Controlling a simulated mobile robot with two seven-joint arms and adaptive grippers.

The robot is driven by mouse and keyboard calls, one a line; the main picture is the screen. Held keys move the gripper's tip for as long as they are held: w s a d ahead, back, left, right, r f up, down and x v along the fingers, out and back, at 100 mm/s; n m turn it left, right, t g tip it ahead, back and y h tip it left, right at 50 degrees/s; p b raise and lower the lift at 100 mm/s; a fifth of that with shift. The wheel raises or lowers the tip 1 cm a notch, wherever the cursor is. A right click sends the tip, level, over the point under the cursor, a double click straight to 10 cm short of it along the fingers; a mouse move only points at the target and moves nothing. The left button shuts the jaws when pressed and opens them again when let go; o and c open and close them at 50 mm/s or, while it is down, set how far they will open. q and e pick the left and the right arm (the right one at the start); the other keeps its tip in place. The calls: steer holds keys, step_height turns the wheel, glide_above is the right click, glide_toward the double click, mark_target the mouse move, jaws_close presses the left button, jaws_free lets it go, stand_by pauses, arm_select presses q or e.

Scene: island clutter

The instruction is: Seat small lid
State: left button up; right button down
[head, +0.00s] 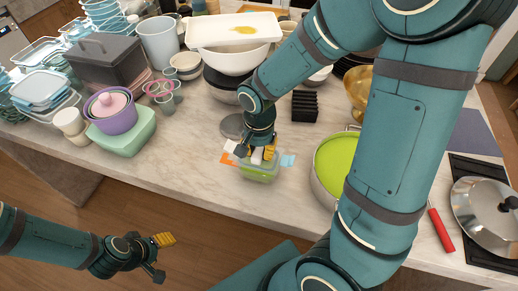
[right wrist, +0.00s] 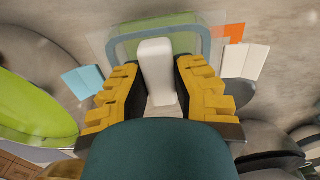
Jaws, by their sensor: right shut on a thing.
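A small green container (head: 260,176) sits near the front edge of the marble counter. A small lid with a blue-grey rim (right wrist: 116,46) lies over the green container, seen from above in the right wrist view. My right gripper (head: 257,154) is directly above it. Its yellow fingers (right wrist: 158,90) are shut on an upright white piece (right wrist: 155,60) that stands over the lid and looks like its handle. I cannot tell whether the lid's rim is flush all round, as the fingers hide its near side. My left gripper (head: 163,255) is open and empty, off the counter's front.
Blue, white and orange cards (head: 288,160) lie around the container. A green-filled pan (head: 335,165) stands close on its right. A purple pot (head: 113,115) on a green box stands left, with bowls behind. The counter front between them is clear.

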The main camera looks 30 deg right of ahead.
mark_target(259, 150)
steer(key=shift+f+b, duration=0.8)
steer(key=shift+f, duration=0.1)
steer(key=c, duration=0.8)
jaws_free()
steer(key=shift+r, duration=0.1)
step_height(259, 150, up, 12)
